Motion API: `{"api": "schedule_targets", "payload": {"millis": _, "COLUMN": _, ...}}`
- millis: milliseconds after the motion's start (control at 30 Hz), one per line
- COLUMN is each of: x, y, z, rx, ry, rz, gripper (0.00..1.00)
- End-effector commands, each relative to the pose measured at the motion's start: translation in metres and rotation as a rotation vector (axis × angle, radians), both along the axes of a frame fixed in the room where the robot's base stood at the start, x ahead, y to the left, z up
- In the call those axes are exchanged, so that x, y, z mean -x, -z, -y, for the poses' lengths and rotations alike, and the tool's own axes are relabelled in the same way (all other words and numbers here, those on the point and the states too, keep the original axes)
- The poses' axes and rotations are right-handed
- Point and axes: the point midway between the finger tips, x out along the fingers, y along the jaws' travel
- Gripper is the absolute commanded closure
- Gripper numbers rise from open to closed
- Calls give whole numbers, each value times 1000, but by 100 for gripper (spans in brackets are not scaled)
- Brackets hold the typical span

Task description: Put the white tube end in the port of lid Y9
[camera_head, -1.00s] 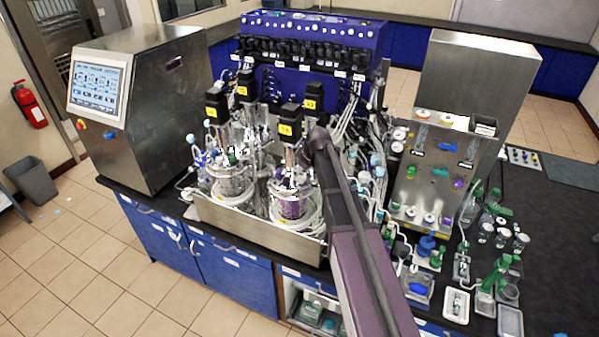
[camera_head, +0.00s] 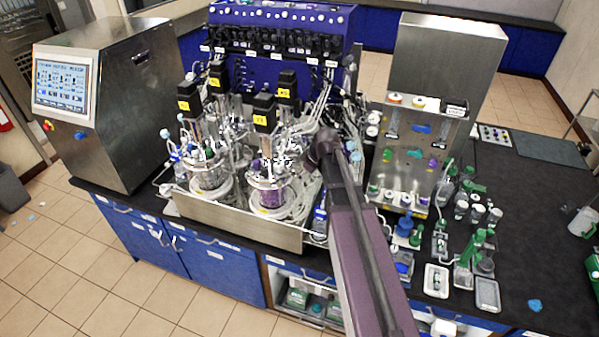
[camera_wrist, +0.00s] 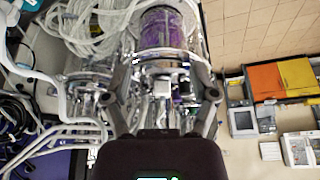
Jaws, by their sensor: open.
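In the head view, glass vessels stand in a steel tray (camera_head: 238,230), under black motors with yellow labels. The front-right motor (camera_head: 264,108) tops a vessel with purple contents (camera_head: 268,195). I cannot read which label is Y9, and no lid port can be singled out. White tubes crowd around the vessels; I cannot pick out the white tube end. In the wrist view, my gripper (camera_wrist: 163,88) is open, its fingers apart on either side of a metal vessel top. The purple vessel (camera_wrist: 162,30) is beyond them. In the head view my arm hides the gripper.
White tubing (camera_wrist: 75,35) runs close to my gripper at the left of the wrist view. A steel cabinet with a screen (camera_head: 120,105) stands left of the vessels. A steel panel (camera_head: 412,150) and several small bottles stand to the right.

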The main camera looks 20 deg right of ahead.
Motion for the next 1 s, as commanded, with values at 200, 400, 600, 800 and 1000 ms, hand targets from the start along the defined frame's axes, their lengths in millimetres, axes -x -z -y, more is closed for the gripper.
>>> {"api": "schedule_targets", "payload": {"millis": 200, "x": 1, "y": 0, "z": 1, "rx": 0, "ry": 0, "rz": 0, "gripper": 25}}
{"api": "schedule_targets", "payload": {"millis": 400, "x": 1, "y": 0, "z": 1, "rx": 0, "ry": 0, "rz": 0, "gripper": 25}}
{"api": "schedule_targets", "payload": {"millis": 600, "x": 1, "y": 0, "z": 0, "rx": 0, "ry": 1, "rz": 0, "gripper": 25}}
{"api": "schedule_targets", "payload": {"millis": 800, "x": 17, "y": 2, "z": -10, "rx": -2, "ry": 36, "rz": -38, "gripper": 25}}
{"api": "schedule_targets", "payload": {"millis": 1000, "x": 65, "y": 8, "z": -34, "rx": 7, "ry": 163, "rz": -152, "gripper": 25}}
